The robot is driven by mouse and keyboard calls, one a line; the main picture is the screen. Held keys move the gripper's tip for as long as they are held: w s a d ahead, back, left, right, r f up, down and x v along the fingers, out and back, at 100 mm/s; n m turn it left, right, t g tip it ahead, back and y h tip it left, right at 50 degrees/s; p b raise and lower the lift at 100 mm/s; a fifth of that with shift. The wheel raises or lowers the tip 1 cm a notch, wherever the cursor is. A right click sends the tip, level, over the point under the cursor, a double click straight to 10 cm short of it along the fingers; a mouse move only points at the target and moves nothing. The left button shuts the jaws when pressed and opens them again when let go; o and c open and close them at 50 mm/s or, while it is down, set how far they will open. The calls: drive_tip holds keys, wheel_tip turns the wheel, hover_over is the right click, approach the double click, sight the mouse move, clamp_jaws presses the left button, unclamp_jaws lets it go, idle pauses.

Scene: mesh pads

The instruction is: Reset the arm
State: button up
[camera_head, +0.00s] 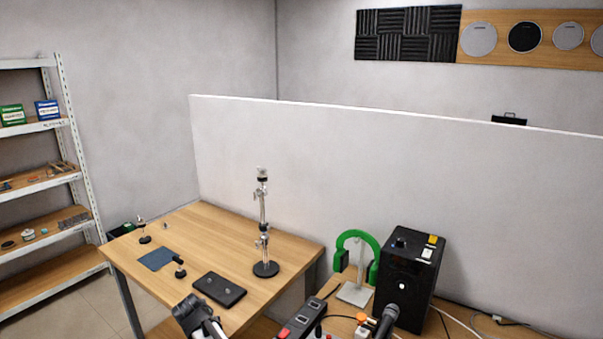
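A black and white jointed part (197,318) rises from the bottom edge of the head view, in front of the wooden table. It looks like part of my arm, with my gripper at or near it. I cannot make out two separate fingertips, so I cannot tell whether the gripper is open or shut. No held object can be seen. Most of the arm is outside the picture.
The wooden table (205,235) bears a metal stand (263,220), a black pad (219,290), a blue mesh pad (157,258) and small stands. At right are green headphones (357,238), a black speaker (405,285), a microphone (386,321) and cables. A white partition (400,180) stands behind.

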drive_tip(key=s+a+f, duration=0.2)
drive_tip(key=s+f, duration=0.2)
drive_tip(key=s, duration=0.1)
drive_tip(key=s+d+f+n+g+h, duration=0.1)
drive_tip(key=s+d+f+g, duration=0.1)
drive_tip(key=s+d+f, duration=0.6)
drive_tip(key=s+d+f+g+h, duration=0.15)
drive_tip(key=s+d+f, duration=0.25)
drive_tip(key=d+f, duration=0.8)
drive_tip(key=s+d+f+n+g+h, duration=0.1)
drive_tip(key=s+d+f+g, duration=0.1)
drive_tip(key=s+d+f, duration=0.65)
drive_tip(key=s+d+f+g, duration=0.3)
drive_tip(key=s+d, duration=0.5)
drive_tip(key=d, duration=0.6)
drive_tip(key=s+d+r+m+g+y+p, duration=0.1)
drive_tip(key=s+d+r+m+g, duration=0.1)
drive_tip(key=s, duration=0.6)
drive_tip(key=s+d+r+m+g+y+p, duration=0.1)
drive_tip(key=s+d+r+m+g, duration=0.2)
drive_tip(key=s, duration=0.6)
drive_tip(key=shift+d+r+m+y, duration=0.15)
drive_tip(key=shift+d+m+y, duration=0.2)
drive_tip(key=shift+d, duration=0.65)
wheel_tip(320, 180, down, 4)
drive_tip(key=b, duration=0.3)
